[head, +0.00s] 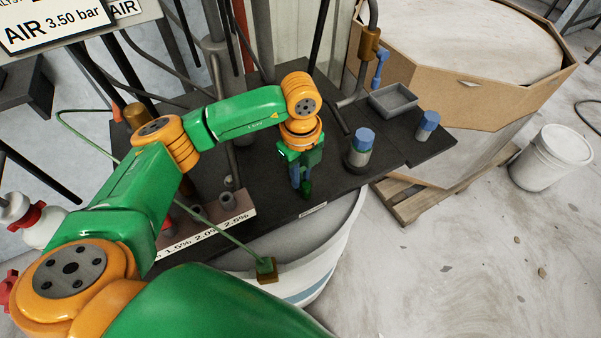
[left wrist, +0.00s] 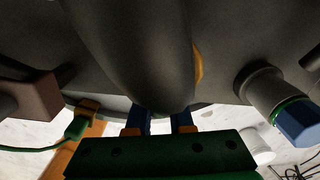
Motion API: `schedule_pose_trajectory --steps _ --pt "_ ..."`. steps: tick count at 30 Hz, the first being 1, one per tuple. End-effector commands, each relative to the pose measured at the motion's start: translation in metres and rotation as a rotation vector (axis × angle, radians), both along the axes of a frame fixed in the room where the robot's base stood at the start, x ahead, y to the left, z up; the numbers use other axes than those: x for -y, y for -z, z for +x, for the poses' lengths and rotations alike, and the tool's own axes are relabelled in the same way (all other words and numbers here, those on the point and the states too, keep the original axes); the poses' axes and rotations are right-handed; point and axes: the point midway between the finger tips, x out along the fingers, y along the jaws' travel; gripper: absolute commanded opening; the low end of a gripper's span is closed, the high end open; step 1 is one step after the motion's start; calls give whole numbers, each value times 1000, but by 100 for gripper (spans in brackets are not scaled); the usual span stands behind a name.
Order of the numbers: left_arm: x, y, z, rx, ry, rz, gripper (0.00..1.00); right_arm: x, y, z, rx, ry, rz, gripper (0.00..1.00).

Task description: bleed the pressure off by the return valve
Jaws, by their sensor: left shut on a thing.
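A blue lever (head: 380,65) hangs beside a brass valve body (head: 369,42) on a grey pipe at the back of the dark bench. I cannot tell from any label whether this is the return valve. My left gripper (head: 303,186) points down over the bench, left of a blue-capped cylinder and well apart from the blue lever. In the left wrist view its blue fingers (left wrist: 163,122) are shut on a dark rounded thing (left wrist: 140,50), whose identity I cannot tell. My right gripper is not in view.
Blue-capped cylinders (head: 361,147) (head: 428,124) and a grey tray (head: 393,101) stand on the bench. A sign (head: 55,22) reads AIR 3.50 bar.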

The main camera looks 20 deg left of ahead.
Motion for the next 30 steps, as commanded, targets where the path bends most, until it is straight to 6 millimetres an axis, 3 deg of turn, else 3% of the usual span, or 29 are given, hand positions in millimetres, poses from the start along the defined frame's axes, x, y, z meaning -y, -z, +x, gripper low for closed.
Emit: schedule_pose_trajectory --steps 11,30 --pt "0 -2 0 -29 -1 23 0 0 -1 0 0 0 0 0" --pt "-9 -6 -11 -375 -2 298 0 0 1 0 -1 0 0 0"
